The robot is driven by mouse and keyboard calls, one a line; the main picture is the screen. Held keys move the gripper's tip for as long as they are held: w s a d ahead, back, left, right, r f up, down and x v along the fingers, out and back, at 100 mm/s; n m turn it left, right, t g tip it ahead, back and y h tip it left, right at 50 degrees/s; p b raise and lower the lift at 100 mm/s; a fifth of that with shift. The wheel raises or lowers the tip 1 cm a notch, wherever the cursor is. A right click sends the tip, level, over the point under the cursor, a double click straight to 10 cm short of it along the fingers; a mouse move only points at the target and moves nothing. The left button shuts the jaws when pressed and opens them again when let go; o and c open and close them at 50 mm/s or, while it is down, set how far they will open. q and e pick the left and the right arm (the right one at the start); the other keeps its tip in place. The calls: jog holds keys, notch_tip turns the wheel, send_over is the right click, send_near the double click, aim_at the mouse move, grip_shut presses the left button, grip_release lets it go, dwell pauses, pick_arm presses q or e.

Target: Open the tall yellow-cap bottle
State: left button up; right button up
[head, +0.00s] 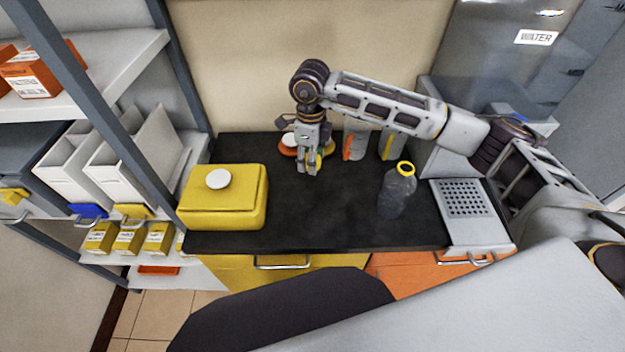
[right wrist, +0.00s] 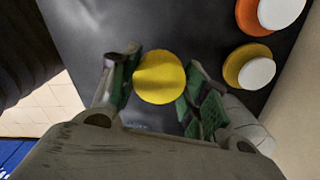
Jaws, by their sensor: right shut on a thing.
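A translucent grey bottle (head: 397,194) stands upright on the black counter (head: 290,225), right of its middle. A yellow ring (head: 405,168) is around its neck, and its top looks open, with no cap over the middle. My right gripper (head: 313,166) points down over the back of the counter, left of and apart from the bottle. It is shut on a round yellow cap, which shows between the fingers in the right wrist view (right wrist: 159,78). I cannot tell whether the cap touches the counter. My left gripper is not in view.
An orange disc with a white top (head: 288,143) lies close beside the right gripper. A yellow box with a white knob (head: 222,205) stands at the left. Pale containers (head: 355,140) stand at the back. A perforated tray (head: 463,200) is at right. The counter's front middle is clear.

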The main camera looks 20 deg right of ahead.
jog(key=m, duration=0.4)
jog(key=shift+s+d+m, duration=0.1)
jog(key=shift+d+m, duration=0.15)
jog(key=shift+m, duration=0.05)
dwell(0.4)
send_over(312, 187)
jog(key=shift+f+p, duration=0.3)
jog(key=shift+f, duration=2.2)
jog(key=shift+f, duration=2.45)
jog(key=shift+f, duration=0.15)
jog(key=o, duration=1.1)
jog(key=shift+o, duration=0.2)
